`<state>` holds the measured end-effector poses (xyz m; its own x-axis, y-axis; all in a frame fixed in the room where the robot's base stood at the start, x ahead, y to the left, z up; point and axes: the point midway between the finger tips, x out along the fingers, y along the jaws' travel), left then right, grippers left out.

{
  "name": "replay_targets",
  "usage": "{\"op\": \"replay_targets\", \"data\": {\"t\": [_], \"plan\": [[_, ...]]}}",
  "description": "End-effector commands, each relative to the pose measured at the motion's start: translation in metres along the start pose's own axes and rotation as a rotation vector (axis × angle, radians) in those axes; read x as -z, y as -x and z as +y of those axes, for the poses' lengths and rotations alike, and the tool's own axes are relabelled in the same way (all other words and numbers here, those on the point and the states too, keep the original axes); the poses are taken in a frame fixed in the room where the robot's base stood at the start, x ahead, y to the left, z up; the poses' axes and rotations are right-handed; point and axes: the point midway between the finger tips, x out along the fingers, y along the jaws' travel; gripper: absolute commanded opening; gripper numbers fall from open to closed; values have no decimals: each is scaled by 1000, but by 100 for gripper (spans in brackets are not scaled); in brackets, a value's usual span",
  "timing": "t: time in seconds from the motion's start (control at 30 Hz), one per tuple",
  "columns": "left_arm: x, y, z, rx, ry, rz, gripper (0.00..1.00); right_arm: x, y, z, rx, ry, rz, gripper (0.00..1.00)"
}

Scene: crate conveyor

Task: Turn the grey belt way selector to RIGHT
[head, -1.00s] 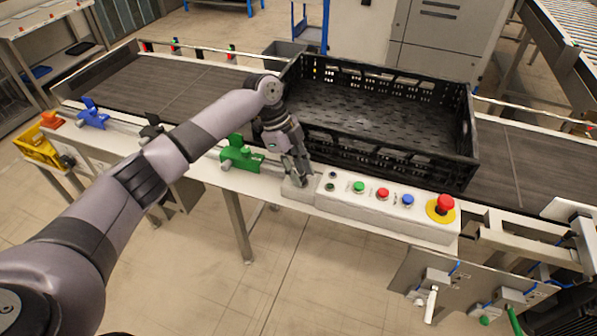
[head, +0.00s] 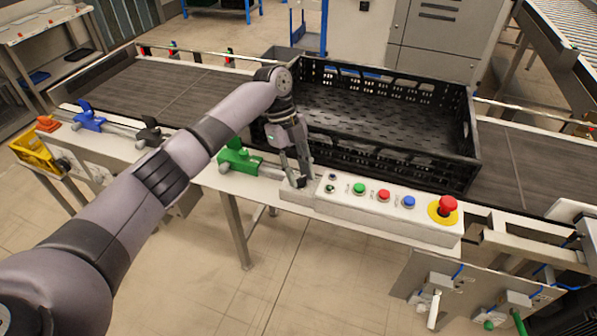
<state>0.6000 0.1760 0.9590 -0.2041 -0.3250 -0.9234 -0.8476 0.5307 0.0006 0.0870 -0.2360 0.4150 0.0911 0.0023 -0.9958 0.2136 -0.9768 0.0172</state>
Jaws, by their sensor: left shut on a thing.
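The grey belt way selector sits on a small pale box (head: 291,194) at the left end of the white control panel (head: 340,208). My left gripper (head: 298,181) points down onto it from above, its fingers shut around the small selector knob. The fingers hide most of the knob, so I cannot tell which way it points. My right gripper is not in view.
A black crate (head: 468,150) stands on the dark conveyor belt (head: 530,170) behind the panel. Green, red and blue buttons and a red emergency stop (head: 446,205) lie right of the gripper. A green clamp (head: 238,157) is on the rail to the left.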

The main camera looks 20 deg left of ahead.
Motion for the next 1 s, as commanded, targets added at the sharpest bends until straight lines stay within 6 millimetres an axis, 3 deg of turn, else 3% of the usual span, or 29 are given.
{"op": "replay_targets", "data": {"t": [0.17,0.2,0.5,0.83,1.0], "plan": [[0,1,0,2,1,-2,0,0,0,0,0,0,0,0],[0,1,0,2,1,-2,29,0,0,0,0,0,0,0],[0,1,0,1,1,-2,48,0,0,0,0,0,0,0],[0,3,0,2,2,-1,48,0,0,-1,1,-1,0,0],[0,24,-1,4,1,-2,48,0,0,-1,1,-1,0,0]]}}
